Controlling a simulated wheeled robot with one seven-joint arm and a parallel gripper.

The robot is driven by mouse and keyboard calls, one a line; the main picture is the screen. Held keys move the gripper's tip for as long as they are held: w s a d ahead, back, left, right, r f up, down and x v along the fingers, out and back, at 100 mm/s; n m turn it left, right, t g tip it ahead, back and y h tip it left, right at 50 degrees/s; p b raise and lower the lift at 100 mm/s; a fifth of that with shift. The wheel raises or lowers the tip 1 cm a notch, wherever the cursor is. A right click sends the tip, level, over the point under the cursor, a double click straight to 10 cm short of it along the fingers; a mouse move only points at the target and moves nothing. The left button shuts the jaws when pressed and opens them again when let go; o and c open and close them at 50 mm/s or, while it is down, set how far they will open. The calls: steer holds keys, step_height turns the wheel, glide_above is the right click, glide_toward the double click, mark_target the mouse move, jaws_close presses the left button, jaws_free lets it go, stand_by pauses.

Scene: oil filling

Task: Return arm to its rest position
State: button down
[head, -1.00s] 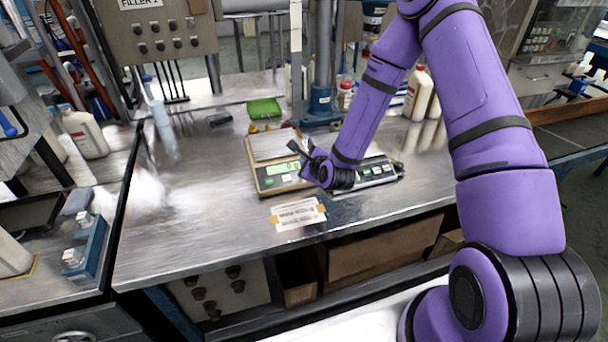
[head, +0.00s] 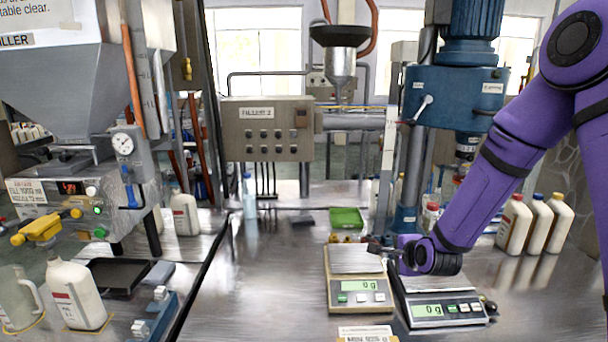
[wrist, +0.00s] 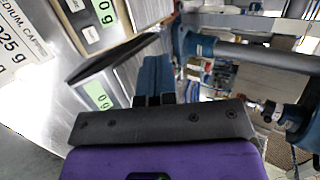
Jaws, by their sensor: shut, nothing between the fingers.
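My gripper (head: 378,249) is at the end of my purple arm, above the gap between two weighing scales in the head view. In the wrist view its dark fingers (wrist: 154,80) are together, with nothing between them. The left scale (head: 358,296) is beige and its display reads 0 g. The right scale (head: 447,312) is grey, also reads 0 g, and is partly hidden behind my wrist. Both scales also show in part in the wrist view.
A green tray (head: 346,218) lies behind the scales. Three white bottles (head: 536,226) stand at the right. A blue-headed column (head: 408,215) rises close behind my wrist. A white jug (head: 75,293) stands at the left.

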steer(key=s+d+r+n+g+h, duration=0.1)
steer(key=s+d+r+n+g, duration=0.1)
steer(key=s+r+n, duration=0.6)
steer(key=s+d+r+n+g+h, duration=0.15)
steer(key=s+r, duration=0.45)
steer(key=r, duration=0.6)
steer(key=s+d+r+n+g, duration=0.1)
steer(key=s+r+n, duration=0.2)
steer(key=s, duration=0.7)
steer(key=s+d+r+n+g, duration=0.1)
steer(key=s+r+n, duration=0.3)
steer(key=s, duration=0.7)
steer(key=shift+s+d+r, duration=0.2)
steer(key=shift+s+d, duration=0.1)
